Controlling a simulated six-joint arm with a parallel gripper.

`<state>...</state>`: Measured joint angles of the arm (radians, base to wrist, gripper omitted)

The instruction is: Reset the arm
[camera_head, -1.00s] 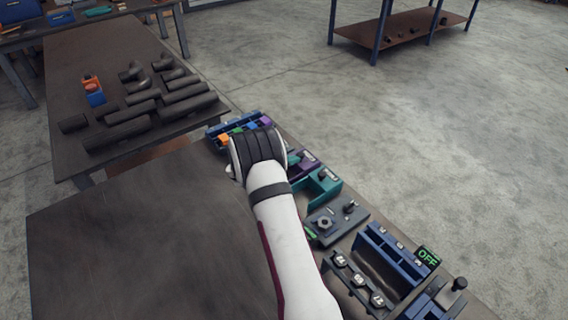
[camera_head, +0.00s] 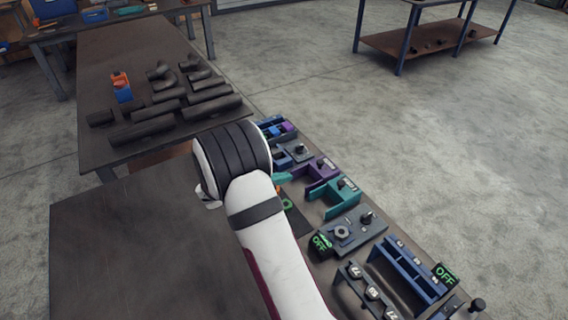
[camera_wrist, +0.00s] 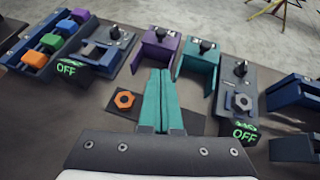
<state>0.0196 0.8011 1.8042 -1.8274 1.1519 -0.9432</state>
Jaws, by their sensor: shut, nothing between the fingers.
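My gripper (camera_wrist: 162,98) shows in the wrist view with its two teal fingers pressed together and nothing between them. It is above the bench, pointing toward the purple bracket (camera_wrist: 158,48) and the teal bracket (camera_wrist: 198,62). An orange nut (camera_wrist: 124,100) lies on a dark plate just left of the fingers. In the head view my white arm (camera_head: 262,215) reaches over the right side of the bench and hides most of the gripper.
Fixtures line the bench's right edge: a nut plate (camera_head: 345,232), a blue holder (camera_head: 405,270) and a rack with coloured blocks (camera_wrist: 48,42). Dark pipes (camera_head: 165,108) lie on the table beyond. The left part of the bench (camera_head: 130,250) is bare.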

